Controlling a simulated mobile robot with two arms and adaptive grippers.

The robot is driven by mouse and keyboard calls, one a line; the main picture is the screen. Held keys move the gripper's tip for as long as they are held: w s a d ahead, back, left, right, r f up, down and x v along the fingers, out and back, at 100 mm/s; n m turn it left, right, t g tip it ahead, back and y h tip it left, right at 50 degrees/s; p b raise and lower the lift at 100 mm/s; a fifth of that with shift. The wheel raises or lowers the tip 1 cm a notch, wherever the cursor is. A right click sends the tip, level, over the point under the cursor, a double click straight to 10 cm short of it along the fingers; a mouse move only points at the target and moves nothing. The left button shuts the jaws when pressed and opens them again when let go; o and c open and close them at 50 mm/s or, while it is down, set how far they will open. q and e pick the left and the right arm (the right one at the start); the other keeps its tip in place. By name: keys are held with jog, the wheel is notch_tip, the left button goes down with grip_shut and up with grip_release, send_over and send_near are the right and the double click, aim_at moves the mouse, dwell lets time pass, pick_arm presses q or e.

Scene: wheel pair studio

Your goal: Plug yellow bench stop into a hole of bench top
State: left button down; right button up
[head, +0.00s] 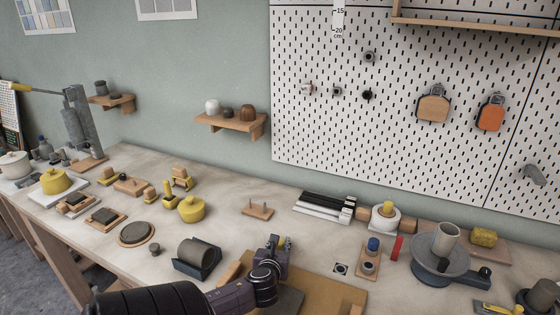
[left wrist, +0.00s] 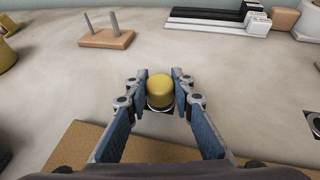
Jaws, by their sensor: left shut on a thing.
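The yellow bench stop (left wrist: 160,90) is a short round-topped peg between the fingertips of my left gripper (left wrist: 159,94) in the left wrist view. My left gripper (head: 277,243) is shut on it, over the pale bench top (head: 318,240). Dark corners of a hole plate show just beneath the stop; its lower end is hidden, so I cannot tell whether it is in the hole. In the head view the stop is hidden by the gripper. Another hole plate (head: 341,268) lies to the right, also at the right edge in the left wrist view (left wrist: 313,119).
A wooden block with pegs (head: 257,210) stands behind the gripper. Black and white bars (head: 325,204) lie at the back. A dark cylinder on a cradle (head: 198,257) is to the left. A brown board (head: 345,292) lies in front. Bench around the stop is clear.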

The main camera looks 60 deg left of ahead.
pick_arm(q)
jog(key=c, duration=1.6)
grip_release()
jog(key=shift+d, duration=0.1)
jog(key=v, duration=1.2)
